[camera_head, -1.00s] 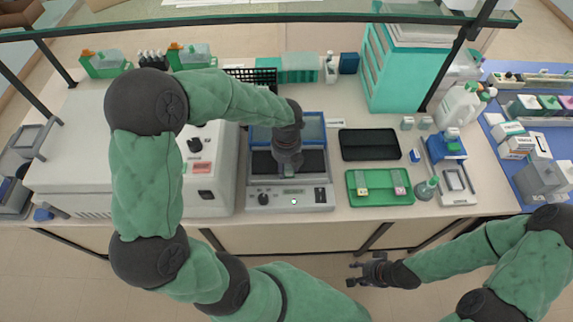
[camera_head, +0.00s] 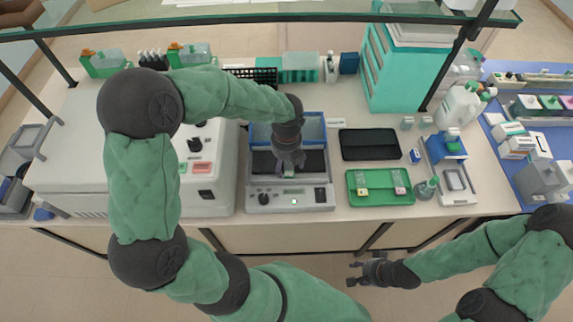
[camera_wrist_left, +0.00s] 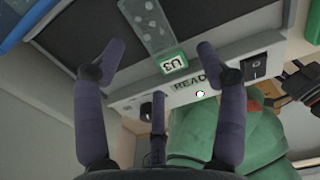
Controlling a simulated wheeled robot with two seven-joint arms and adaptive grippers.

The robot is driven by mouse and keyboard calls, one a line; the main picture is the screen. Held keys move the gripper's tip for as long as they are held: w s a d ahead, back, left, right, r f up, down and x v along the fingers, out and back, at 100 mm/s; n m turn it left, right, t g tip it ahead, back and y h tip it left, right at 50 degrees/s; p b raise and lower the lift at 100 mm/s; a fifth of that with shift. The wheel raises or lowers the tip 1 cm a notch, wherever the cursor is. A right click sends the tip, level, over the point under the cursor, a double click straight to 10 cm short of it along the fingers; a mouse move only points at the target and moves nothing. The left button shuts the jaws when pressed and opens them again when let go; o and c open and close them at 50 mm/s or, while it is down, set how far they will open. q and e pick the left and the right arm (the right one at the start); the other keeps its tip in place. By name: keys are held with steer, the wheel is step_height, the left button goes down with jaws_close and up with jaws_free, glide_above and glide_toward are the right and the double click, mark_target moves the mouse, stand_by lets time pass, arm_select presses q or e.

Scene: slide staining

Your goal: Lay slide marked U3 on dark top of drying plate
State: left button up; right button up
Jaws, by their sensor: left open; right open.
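The slide marked U3 (camera_wrist_left: 168,58) has a green label end and a clear body, and it lies on the dark top of the drying plate (camera_wrist_left: 75,28) near its front edge. In the head view my left gripper (camera_head: 283,170) is over the plate's front. My right gripper (camera_head: 362,273) is open and empty in front of the bench.
A green tray (camera_head: 380,200) with two labelled slides sits right of the plate, with a black tray (camera_head: 368,144) behind it. A white machine (camera_head: 212,160) stands close on the left. A small bottle (camera_head: 426,188) stands beside the green tray.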

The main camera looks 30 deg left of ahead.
arm_select(q)
step_height(320, 180, up, 10)
stand_by(0.4)
steer(key=shift+a+r, duration=0.1)
steer(key=shift+r, duration=0.05)
